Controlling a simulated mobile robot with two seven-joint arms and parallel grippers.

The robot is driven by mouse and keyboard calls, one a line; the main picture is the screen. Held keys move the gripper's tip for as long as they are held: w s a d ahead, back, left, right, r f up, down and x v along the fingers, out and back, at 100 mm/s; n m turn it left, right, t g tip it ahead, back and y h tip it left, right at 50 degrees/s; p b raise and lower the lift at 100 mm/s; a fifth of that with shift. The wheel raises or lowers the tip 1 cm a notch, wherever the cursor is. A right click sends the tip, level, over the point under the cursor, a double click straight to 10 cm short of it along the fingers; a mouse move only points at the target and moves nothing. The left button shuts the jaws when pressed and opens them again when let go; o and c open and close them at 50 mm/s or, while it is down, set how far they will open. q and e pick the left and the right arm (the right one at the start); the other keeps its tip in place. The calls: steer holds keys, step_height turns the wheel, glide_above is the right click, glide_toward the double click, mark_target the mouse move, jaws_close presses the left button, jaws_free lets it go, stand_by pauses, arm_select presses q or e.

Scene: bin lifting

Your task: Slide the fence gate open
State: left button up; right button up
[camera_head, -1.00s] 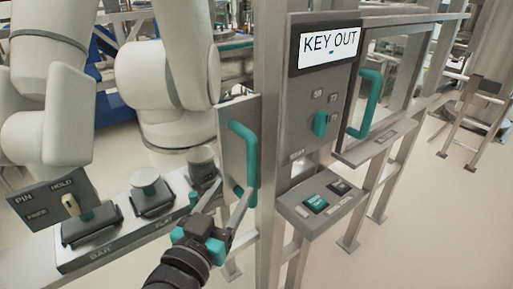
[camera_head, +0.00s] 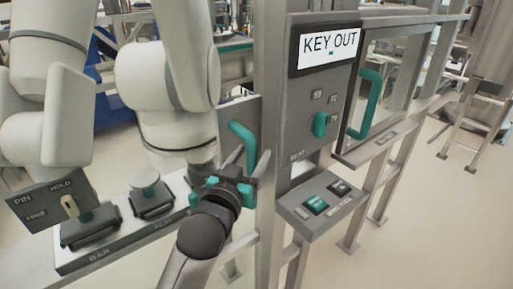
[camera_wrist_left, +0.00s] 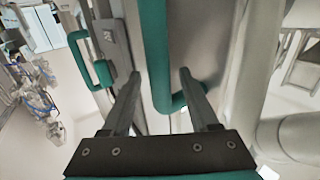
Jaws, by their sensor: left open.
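A grey panel (camera_head: 229,117) with a teal vertical bar handle (camera_head: 241,134) stands left of the fence post. My left gripper (camera_head: 249,160) is open in front of this handle, its fingers pointing up and away. In the left wrist view the handle (camera_wrist_left: 156,50) runs between the two open fingers (camera_wrist_left: 160,76), with space on both sides. The handle's lower end is partly hidden behind the gripper in the head view. A second teal handle (camera_head: 370,103) is on the windowed frame at right. My right gripper is not in view.
A control box with a "KEY OUT" display (camera_head: 330,49) and teal knob (camera_head: 320,124) is right of the post. A button box (camera_head: 320,204) juts out below. A bench with clamps (camera_head: 152,199) and a PIN plate (camera_head: 47,202) lie left.

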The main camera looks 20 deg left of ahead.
arm_select(q)
steer(key=shift+w+d, duration=0.15)
steer(key=shift+w, duration=1.7)
jaws_close()
